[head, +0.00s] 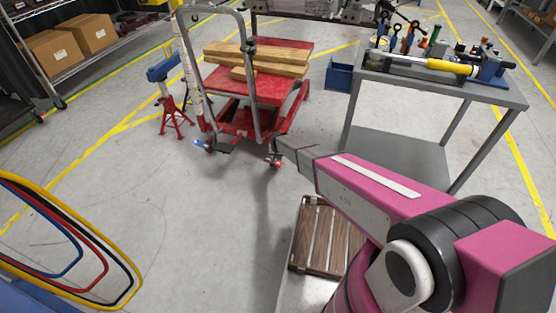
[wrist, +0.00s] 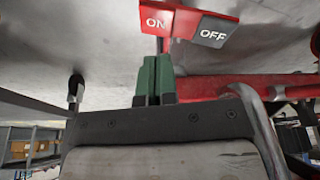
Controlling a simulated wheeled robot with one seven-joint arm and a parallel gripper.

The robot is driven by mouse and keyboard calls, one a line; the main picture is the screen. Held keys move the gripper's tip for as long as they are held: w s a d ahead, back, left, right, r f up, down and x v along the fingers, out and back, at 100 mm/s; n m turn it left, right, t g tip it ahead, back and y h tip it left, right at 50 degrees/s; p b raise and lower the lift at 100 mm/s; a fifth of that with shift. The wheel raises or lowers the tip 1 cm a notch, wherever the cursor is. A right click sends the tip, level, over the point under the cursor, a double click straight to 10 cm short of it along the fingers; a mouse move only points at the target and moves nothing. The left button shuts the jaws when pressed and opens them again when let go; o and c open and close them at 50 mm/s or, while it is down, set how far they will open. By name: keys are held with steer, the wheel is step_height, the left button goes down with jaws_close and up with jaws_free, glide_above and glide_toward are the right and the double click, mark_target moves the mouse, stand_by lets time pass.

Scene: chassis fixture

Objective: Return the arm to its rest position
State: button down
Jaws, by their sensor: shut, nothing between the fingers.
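My pink arm (head: 375,185) reaches from the lower right of the head view toward the red lift cart in the middle. My gripper shows in the wrist view (wrist: 154,72) as two green fingers pressed together, with nothing between them. Just above the fingertips is a switch (wrist: 190,22) with a red half marked ON and a grey half marked OFF.
The red lift cart (head: 268,88) carries wooden beams (head: 256,60). A grey tool table (head: 440,84) stands right, a red jack stand (head: 174,118) left. A wooden slatted piece (head: 325,240) lies below my arm. Coloured hoops (head: 70,245) are at lower left. Open floor (head: 190,200) lies between.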

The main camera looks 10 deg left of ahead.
step_height(320, 180, up, 3)
steer(key=shift+f, duration=0.1)
stand_by(0.4)
steer(key=s+d+r+m+g, duration=0.1)
steer(key=s+d+r, duration=0.2)
steer(key=d+r, duration=0.7)
steer(key=s+d+r, duration=0.3)
steer(key=d+r, duration=0.3)
steer(key=d, duration=0.8)
steer(key=s+d+r+g, duration=0.2)
steer(key=s+d+r, duration=1.4)
steer(key=s+d, duration=0.2)
steer(key=shift+d+m+h, duration=0.3)
steer(key=shift+d+m, duration=0.1)
steer(key=shift+d, duration=0.75)
